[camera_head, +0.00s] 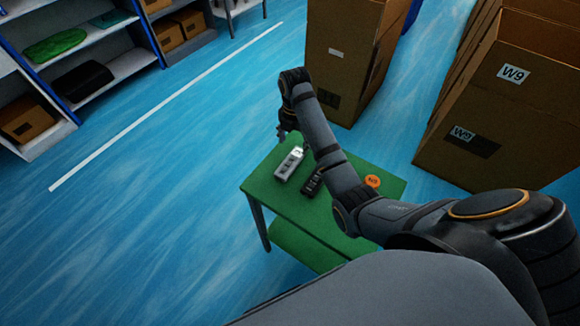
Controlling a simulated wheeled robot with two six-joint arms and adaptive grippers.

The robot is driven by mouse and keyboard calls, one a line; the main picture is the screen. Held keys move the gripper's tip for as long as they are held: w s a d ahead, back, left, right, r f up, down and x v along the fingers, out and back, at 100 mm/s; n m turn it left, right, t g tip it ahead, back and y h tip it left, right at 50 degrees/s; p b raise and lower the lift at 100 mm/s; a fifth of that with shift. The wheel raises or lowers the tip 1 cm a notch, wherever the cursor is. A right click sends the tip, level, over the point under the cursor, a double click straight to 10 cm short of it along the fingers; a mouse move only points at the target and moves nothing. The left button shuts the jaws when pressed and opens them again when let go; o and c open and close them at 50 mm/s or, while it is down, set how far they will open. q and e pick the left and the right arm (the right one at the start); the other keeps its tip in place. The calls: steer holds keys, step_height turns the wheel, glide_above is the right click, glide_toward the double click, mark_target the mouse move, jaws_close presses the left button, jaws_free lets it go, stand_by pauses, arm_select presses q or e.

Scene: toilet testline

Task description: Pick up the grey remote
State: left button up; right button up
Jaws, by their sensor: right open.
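A light grey remote (287,165) lies on the green table (265,185), near its far left part. My right arm reaches in from the lower right over the table. My right gripper (281,133) is open and empty, beyond the far end of the grey remote and apart from it in the picture. Its fingers are small, and its height above the table is hard to tell. My left gripper is not in view.
A black object (313,183) lies on the table right of the grey remote, partly hidden by my arm. Cardboard boxes (340,60) stand behind. Shelves (105,55) are at the upper left. Blue floor left is clear.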

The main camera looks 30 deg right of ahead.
mark_target(296, 154)
steer(key=shift+s+d+f, duration=0.15)
steer(key=shift+s+f, duration=0.05)
steer(key=shift+f, duration=0.15)
steer(key=f, duration=0.2)
steer(key=f+p, duration=0.1)
steer(key=f, duration=0.1)
steer(key=shift+s+d, duration=0.15)
steer(key=shift+d, duration=0.1)
steer(key=shift+f, duration=0.2)
steer(key=c, duration=1.3)
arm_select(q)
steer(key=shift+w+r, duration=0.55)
arm_select(e)
steer(key=shift+r, duration=0.15)
